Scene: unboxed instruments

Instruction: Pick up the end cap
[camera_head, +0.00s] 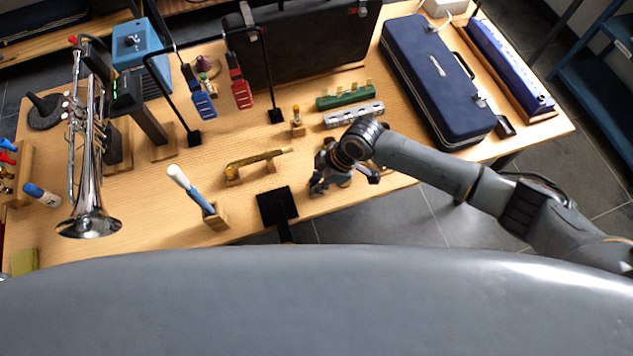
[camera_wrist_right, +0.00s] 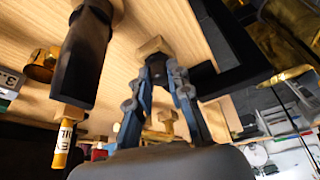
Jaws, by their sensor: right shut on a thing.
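My right gripper (camera_head: 345,178) is low over the front of the wooden table, right of the brass piece on its wooden rests. It also shows in the right wrist view (camera_wrist_right: 157,62), where its dark fingers come together at the tips. A small tan piece, which I take for the end cap (camera_wrist_right: 153,46), shows at the fingertips, and the gripper is shut on it. Its full shape is hidden, and the gripper covers it in the head view. My left gripper is not in view.
The brass piece (camera_head: 257,162) and a black square stand (camera_head: 277,206) are left of my gripper. A small wooden stand (camera_head: 298,129) and green (camera_head: 346,97) and silver (camera_head: 353,115) bars lie behind it. A blue case (camera_head: 435,80) fills the right; a trumpet (camera_head: 89,190) stands left.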

